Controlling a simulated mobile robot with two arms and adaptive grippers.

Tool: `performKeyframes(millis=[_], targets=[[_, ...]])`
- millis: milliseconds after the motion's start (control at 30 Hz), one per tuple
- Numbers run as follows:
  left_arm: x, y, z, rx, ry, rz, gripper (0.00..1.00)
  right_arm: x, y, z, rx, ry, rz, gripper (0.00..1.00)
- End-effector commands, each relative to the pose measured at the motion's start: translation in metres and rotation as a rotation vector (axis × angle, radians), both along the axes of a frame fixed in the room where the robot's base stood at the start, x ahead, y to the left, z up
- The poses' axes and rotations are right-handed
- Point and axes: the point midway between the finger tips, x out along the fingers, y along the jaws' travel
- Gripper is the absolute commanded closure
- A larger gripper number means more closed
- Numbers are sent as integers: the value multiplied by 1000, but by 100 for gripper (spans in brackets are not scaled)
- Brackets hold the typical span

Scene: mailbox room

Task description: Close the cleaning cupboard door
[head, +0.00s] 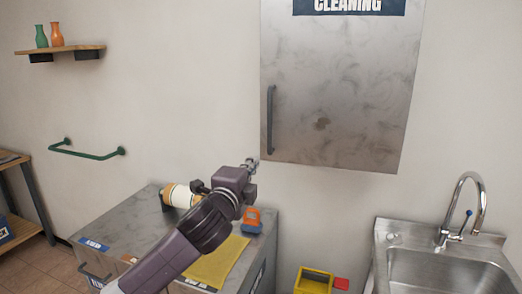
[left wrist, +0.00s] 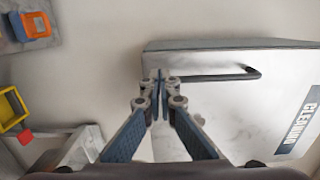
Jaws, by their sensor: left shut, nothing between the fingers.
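The cleaning cupboard door (head: 340,95) is a grey, smudged metal panel on the wall, with a dark upright handle (head: 270,120) near its left edge. It looks flat and in line with the cupboard; I see no clear gap. The left wrist view shows the door (left wrist: 240,105) turned sideways, with its handle (left wrist: 220,77). My left gripper (head: 252,162) is shut and empty by the door's lower left corner. In the left wrist view its fingertips (left wrist: 160,75) overlap the handle's lower end; whether they touch it I cannot tell. My right gripper is out of view.
A grey cabinet (head: 130,225) stands below left, with a yellow cloth (head: 218,262), a white-and-orange roll (head: 180,195) and an orange-and-blue item on top. A steel sink (head: 445,268) with a tap is at right. A yellow bin (head: 313,280) stands between. The wall below the cupboard is clear.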

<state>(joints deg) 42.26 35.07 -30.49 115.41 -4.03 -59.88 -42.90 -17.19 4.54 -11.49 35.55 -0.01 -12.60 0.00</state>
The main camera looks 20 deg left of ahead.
Motion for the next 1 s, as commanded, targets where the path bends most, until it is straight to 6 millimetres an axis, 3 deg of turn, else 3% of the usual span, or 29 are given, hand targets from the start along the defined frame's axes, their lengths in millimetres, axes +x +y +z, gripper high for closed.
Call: performKeyframes(millis=[300, 500, 1000], targets=[[56, 1, 3, -2, 2, 1, 100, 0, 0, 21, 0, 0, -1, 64], [77, 2, 1, -1, 1, 1, 100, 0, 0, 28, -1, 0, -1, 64], [85, 2, -1, -1, 1, 0, 100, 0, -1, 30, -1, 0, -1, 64]])
